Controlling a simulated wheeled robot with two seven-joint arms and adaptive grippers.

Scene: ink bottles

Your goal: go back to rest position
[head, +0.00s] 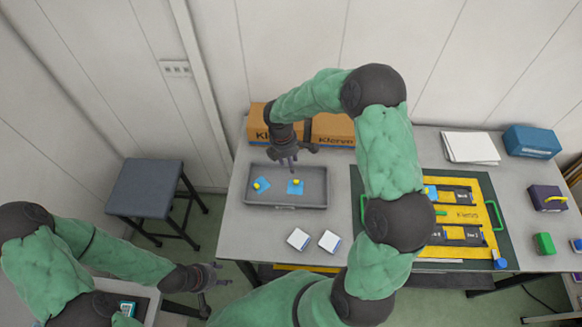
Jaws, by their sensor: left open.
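My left gripper (212,277) is at the lower left, on the arm that comes in from the left. It is open, with nothing seen between its fingers, over the floor in front of the table. My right gripper (287,163) points down above the back part of a grey tray (285,205), on the arm that loops over the table. Its fingers are small and dark, and I cannot tell whether they are apart. In the tray are two blue pieces (262,189), each with a yellow part on it, below the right gripper.
Cardboard boxes (333,128) stand behind the tray. Two white-topped pieces (299,239) lie in front of it. A yellow panel (480,215) on a dark mat is right of my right arm. A dark stool (146,187) stands left of the table (237,228).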

